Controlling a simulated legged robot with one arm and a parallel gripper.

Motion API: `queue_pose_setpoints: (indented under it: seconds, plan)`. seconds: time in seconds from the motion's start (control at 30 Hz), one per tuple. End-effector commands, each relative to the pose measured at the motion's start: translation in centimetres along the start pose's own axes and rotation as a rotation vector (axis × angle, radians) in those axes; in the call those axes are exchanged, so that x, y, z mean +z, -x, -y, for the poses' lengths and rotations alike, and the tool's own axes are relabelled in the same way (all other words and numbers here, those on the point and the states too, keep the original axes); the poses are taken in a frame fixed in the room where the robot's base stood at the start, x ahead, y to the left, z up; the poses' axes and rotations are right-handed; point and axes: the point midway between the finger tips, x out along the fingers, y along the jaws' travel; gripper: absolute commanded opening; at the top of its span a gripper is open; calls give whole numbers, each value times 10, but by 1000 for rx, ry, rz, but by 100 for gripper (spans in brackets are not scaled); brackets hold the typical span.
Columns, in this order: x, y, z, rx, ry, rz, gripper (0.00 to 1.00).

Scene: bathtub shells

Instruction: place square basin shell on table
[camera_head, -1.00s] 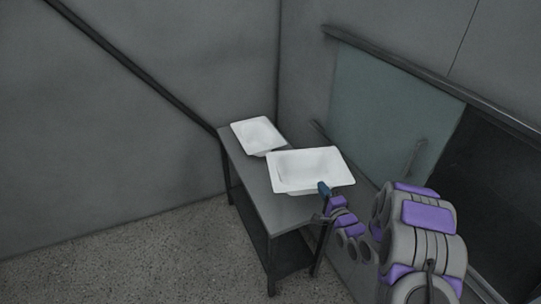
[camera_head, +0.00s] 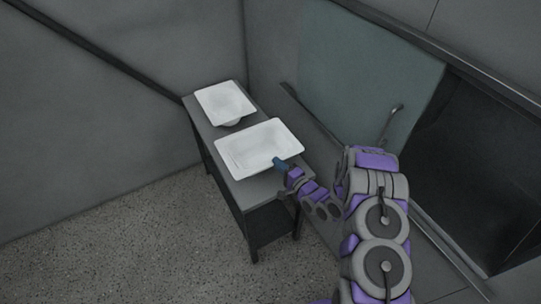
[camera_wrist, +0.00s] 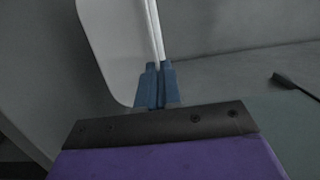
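A white rectangular basin shell (camera_head: 258,146) is at the near part of the dark grey table (camera_head: 241,193), its open side up. My gripper (camera_head: 280,164) is at its near right rim, with blue fingers. In the wrist view the blue fingers (camera_wrist: 159,70) are closed on the thin edge of this basin shell (camera_wrist: 112,45). The basin shell is over the tabletop; its underside is hidden, so I cannot tell whether it rests on the table. A second white basin shell (camera_head: 224,102) sits at the table's far end, apart from the held one.
The table stands close to a grey wall (camera_head: 110,120) on the left. A greenish panel (camera_head: 365,75) and a dark opening (camera_head: 470,150) are on the right. A lower shelf shows under the table. The speckled floor (camera_head: 130,250) at front left is clear.

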Motion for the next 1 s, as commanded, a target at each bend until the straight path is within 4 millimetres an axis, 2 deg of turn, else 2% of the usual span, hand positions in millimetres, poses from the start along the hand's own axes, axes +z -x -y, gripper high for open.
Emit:
queue_pose_setpoints:
  seconds: [0.03, 0.2, 0.37, 0.57, 0.83, 1.0]
  plan:
    - [-3, -13, -1, -8, 7, 5, 0]
    - [-16, -46, -5, -4, 8, 4, 0]
    - [-24, -66, -7, -4, 8, 4, 0]
    - [-30, -71, -9, -2, 1, 1, 0]
    - [-31, -70, -39, -3, 1, 0, 0]
    - [-30, -71, -41, -3, 4, 1, 0]
